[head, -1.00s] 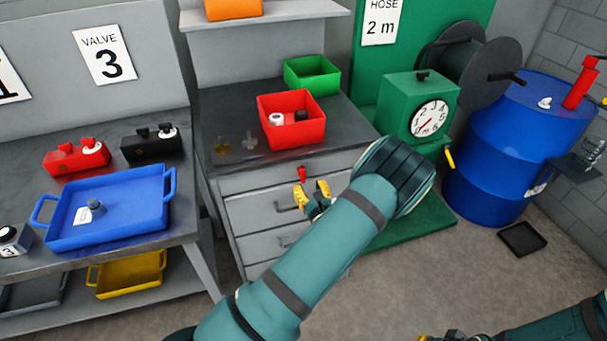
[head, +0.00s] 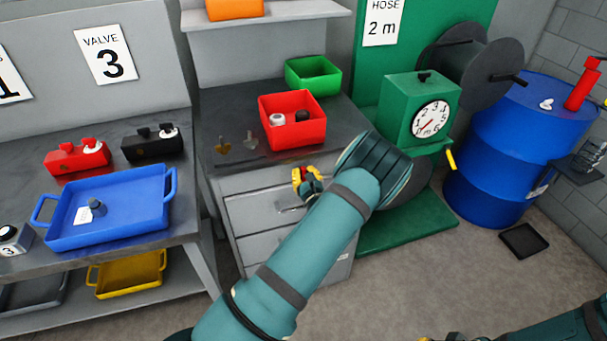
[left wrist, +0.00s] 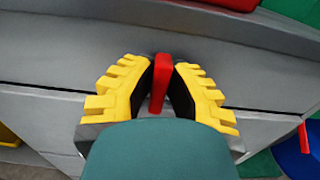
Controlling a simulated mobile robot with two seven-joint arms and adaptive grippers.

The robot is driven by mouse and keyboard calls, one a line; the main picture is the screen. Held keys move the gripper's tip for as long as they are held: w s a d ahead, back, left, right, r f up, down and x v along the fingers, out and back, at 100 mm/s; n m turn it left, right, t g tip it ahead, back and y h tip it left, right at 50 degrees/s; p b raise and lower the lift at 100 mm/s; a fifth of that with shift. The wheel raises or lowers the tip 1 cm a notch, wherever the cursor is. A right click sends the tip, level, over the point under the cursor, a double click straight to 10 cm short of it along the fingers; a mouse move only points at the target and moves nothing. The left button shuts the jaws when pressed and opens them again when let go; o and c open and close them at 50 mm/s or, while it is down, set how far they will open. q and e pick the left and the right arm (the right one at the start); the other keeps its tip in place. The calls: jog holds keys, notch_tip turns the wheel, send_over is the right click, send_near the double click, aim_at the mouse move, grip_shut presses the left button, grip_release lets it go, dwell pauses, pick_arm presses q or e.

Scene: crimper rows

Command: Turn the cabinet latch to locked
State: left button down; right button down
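The grey cabinet (head: 250,217) has drawers and a red latch on its front, near the top. In the left wrist view the red latch (left wrist: 161,84) stands roughly upright between my fingers. My left gripper (head: 304,176) is at the upper cabinet front; in the left wrist view its yellow fingers (left wrist: 163,68) lean in, with their dark tips against the two sides of the latch. In the head view the gripper hides most of the latch. Only a bit of my right gripper (head: 428,339) shows at the bottom edge.
A red bin (head: 292,132) and a green bin (head: 313,75) stand on the cabinet top, with two small keys or tags nearby. A drawer handle (head: 290,208) sits just below my left gripper. A green box with a dial (head: 405,105) stands to the right.

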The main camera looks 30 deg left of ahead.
dwell(0.5)
pick_arm(q)
jog(key=n+b, duration=0.1)
jog(key=n, duration=0.4)
jog(key=shift+s+a+b, duration=0.15)
jog(key=shift+b, duration=0.2)
jog(key=n+b, duration=0.2)
jog(key=n, duration=0.1)
jog(key=shift+f+n, duration=0.2)
jog(key=shift+n, duration=0.1)
jog(key=shift+n+b, duration=0.4)
jog(key=shift+b, duration=0.15)
jog(key=n+b, duration=0.5)
jog(key=shift+s+a+f, duration=0.1)
jog(key=shift+n, duration=0.8)
jog(key=shift+n+b, duration=0.35)
jog(key=shift+n, duration=0.55)
